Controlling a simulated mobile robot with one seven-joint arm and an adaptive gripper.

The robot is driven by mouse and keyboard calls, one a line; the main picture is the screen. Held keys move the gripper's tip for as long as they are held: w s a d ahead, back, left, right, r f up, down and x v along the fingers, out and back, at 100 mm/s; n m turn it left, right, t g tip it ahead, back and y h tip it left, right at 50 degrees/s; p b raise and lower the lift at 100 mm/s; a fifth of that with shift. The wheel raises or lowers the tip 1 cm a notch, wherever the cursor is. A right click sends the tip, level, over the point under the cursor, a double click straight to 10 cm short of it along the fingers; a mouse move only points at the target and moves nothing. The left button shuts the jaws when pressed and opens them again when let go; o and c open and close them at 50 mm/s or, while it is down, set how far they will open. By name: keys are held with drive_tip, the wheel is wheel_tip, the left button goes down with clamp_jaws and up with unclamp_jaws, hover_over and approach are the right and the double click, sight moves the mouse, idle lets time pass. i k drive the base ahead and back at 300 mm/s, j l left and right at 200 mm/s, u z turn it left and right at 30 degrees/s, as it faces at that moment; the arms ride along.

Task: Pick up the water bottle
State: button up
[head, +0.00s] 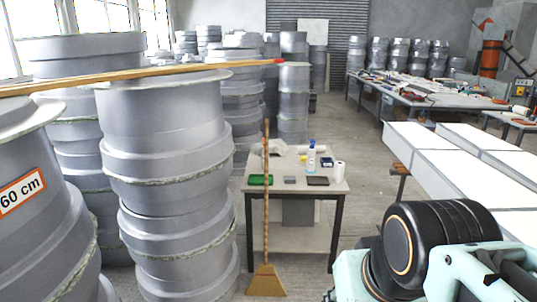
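A small pale bottle with a blue cap (311,160) stands upright on a small table (283,187) in the middle of the head view. It looks like the water bottle, but it is too small to read any label. Part of my arm fills the lower right corner, well in front of the table and to its right. My gripper's fingertips do not show, so I cannot see whether it holds anything.
The table also bears a green tray (259,180), a dark flat item (317,181) and a white roll (339,172). A broom (266,220) stands before the table. Stacked grey moulds (170,180) crowd the left; long white boxes (440,165) line the right.

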sight(311, 157)
drive_tip(key=i, duration=2.45)
drive_tip(key=i+j+z, duration=0.15)
drive_tip(key=i+z, duration=0.35)
drive_tip(key=i, duration=0.15)
